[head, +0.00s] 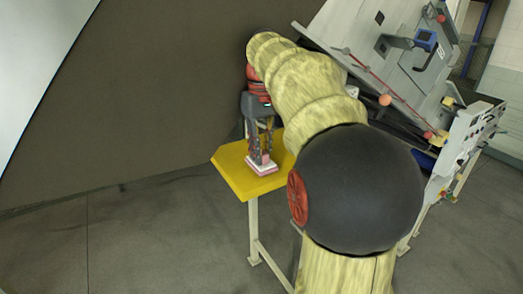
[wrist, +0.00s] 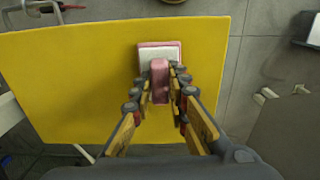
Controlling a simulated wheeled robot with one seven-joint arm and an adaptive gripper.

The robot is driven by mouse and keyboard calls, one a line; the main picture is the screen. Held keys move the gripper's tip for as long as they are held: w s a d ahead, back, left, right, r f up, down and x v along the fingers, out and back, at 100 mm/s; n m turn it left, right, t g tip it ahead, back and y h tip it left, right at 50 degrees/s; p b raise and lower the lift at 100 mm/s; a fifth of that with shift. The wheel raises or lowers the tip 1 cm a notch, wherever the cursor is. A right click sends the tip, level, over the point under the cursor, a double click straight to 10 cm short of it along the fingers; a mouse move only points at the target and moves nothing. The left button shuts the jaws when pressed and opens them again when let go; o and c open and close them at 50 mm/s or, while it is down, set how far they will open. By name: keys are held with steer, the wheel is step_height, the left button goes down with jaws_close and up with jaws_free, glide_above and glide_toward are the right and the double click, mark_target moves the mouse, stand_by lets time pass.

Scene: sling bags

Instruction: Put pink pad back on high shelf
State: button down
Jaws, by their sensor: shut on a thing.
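The pink pad (wrist: 160,79) is a small block with a pink upright part and a whitish, pink-edged flat base (wrist: 174,50). In the wrist view it sits between the fingertips of my gripper (wrist: 161,84), which is shut on the upright part. In the head view the pad (head: 262,168) shows under my gripper (head: 260,150), over the yellow tabletop (head: 232,178). The base looks at or very near the tabletop; I cannot tell whether it touches. No shelf can be clearly made out as the high shelf.
The yellow table stands on pale legs (head: 254,232) and its top is otherwise bare around the pad. A large grey machine panel (head: 400,70) with fittings stands at the right, behind my arm. A dark wall (head: 150,100) is behind the table. Grey floor (head: 150,240) is open at the left.

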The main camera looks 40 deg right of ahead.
steer(key=shift+w+d+f, duration=0.1)
steer(key=shift+f, duration=0.05)
steer(key=c, duration=1.7)
jaws_free()
steer(key=shift+c, duration=0.2)
step_height(320, 180, up, 12)
